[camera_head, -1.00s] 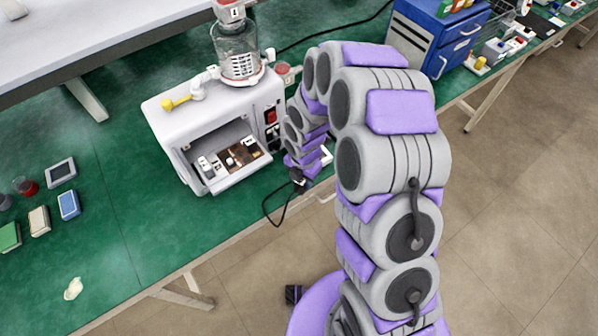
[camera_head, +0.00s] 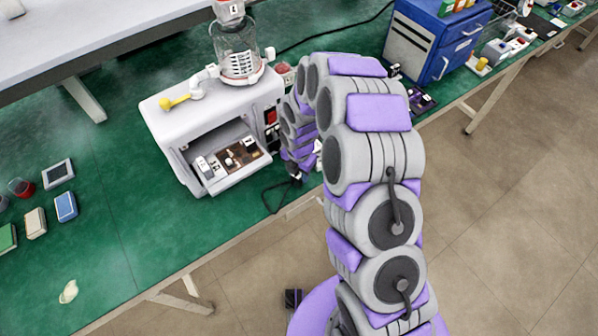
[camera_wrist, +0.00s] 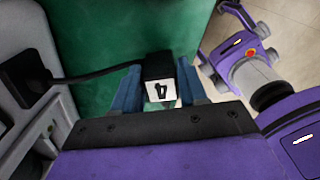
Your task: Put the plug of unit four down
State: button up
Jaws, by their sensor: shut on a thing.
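A white pump unit (camera_head: 210,115) with a clear canister (camera_head: 238,55) on top stands on the green bench. My gripper (camera_wrist: 160,92) is shut on the black plug (camera_wrist: 158,68), its blue jaws on either side. The plug's white label reads 4. The plug is over the green bench surface beside the unit; I cannot tell whether it touches the bench. Its black cable (camera_wrist: 88,79) runs left to a black connector (camera_wrist: 25,73) on the unit's side. In the head view my arm mostly hides the plug, and the cable (camera_head: 268,197) loops near the bench's front edge.
A blue drawer cabinet (camera_head: 432,45) stands behind my arm at the right. A yellow-handled valve (camera_head: 175,102) sticks out from the unit's top. Small boxes (camera_head: 66,206) and a red-filled beaker (camera_head: 22,187) are at the left. The bench in front of the unit is clear.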

jog(key=shift+a+f, duration=0.1)
jog(key=shift+a, duration=0.15)
jog(key=o, duration=0.9)
jog(key=shift+a, duration=0.35)
jog(key=shift+c, duration=0.2)
jog(key=shift+o, duration=1)
jog(key=shift+d, duration=0.65)
jog(key=s+d+r+m+p, duration=0.1)
jog(key=s+r+m, duration=0.15)
jog(key=r, duration=0.75)
jog(key=s+d+r+m+p, duration=0.1)
jog(key=s+r+m+p, duration=0.15)
jog(key=r, duration=0.65)
jog(key=s+d+r+m, duration=0.3)
jog(key=s+r+m, duration=0.1)
jog(key=s+m, duration=0.4)
jog(key=s+d+r+m+g, duration=0.1)
jog(key=s+d+r+m, duration=0.3)
jog(key=s+m, duration=0.4)
jog(key=s+d+r+m, duration=0.4)
jog(key=s+m, duration=0.4)
jog(key=s, duration=0.4)
jog(key=shift+d+r+g+b, duration=0.15)
jog(key=shift+r+g+b, duration=0.3)
jog(key=shift+r, duration=0.45)
